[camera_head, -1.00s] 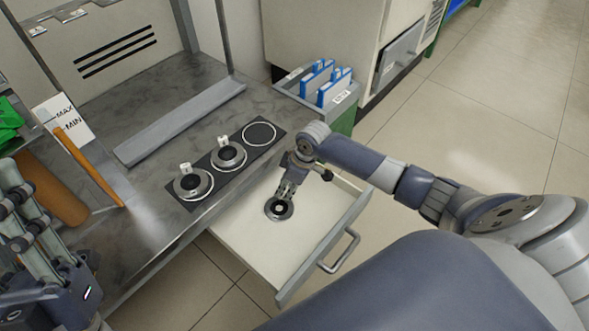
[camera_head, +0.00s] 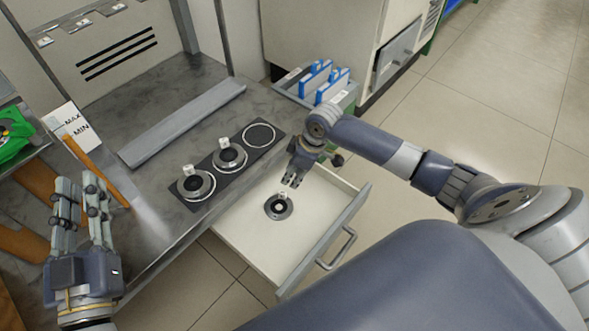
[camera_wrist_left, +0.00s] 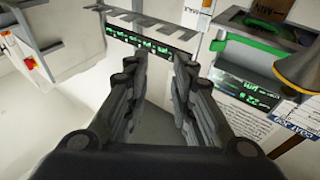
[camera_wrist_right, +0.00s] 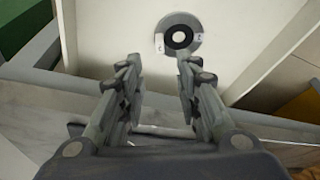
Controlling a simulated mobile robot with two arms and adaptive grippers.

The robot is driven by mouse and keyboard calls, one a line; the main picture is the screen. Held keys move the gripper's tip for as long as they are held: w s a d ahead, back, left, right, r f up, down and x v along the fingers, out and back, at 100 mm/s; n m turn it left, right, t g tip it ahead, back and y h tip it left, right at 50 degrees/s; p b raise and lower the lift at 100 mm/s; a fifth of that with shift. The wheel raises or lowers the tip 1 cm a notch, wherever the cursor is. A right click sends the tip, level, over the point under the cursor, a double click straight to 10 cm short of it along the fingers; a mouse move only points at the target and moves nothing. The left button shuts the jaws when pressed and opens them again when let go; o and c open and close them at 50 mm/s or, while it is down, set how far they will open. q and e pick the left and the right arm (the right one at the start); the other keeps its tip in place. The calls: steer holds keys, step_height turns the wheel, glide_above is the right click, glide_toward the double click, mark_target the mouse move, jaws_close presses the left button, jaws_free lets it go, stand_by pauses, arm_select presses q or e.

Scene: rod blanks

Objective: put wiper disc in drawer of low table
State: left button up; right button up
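A wiper disc (camera_head: 278,207), a grey ring with a dark centre and small white tags, lies flat on the floor of the open white drawer (camera_head: 245,228) under the low table (camera_head: 150,215). It also shows in the right wrist view (camera_wrist_right: 178,38), beyond the fingertips. My right gripper (camera_head: 289,183) is open and empty, above the disc and apart from it. In the right wrist view its fingers (camera_wrist_right: 160,65) have a clear gap. My left gripper (camera_head: 82,185) is open and empty at the table's left side; the left wrist view shows its parted fingers (camera_wrist_left: 160,62).
Two similar discs stand on a black mat (camera_head: 258,140) on the table, whose far ring is empty. A grey bar (camera_head: 180,122) and an orange rod (camera_head: 95,168) lie on the tabletop. A bin with blue-edged items (camera_head: 325,80) stands behind the drawer.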

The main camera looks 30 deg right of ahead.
steer(key=a+r+t+y, duration=0.2)
steer(key=a+r+t, duration=0.15)
steer(key=a, duration=0.55)
steer(key=a+r+t+y, duration=0.2)
steer(key=a+r+t, duration=0.15)
steer(key=a, duration=0.45)
steer(key=s+d+r+m+t, duration=0.1)
steer(key=s+r+m+t, duration=0.1)
steer(key=r, duration=0.5)
steer(key=s+r+m+t+h, duration=0.1)
steer(key=r+t, duration=0.3)
steer(key=r, duration=0.4)
steer(key=s+d+r+m+t, duration=0.1)
steer(key=s+r+m+t, duration=0.1)
steer(key=r, duration=0.6)
steer(key=shift+s+d+m+t, duration=0.3)
steer(key=shift+s+t, duration=0.45)
steer(key=shift+t, duration=0.25)
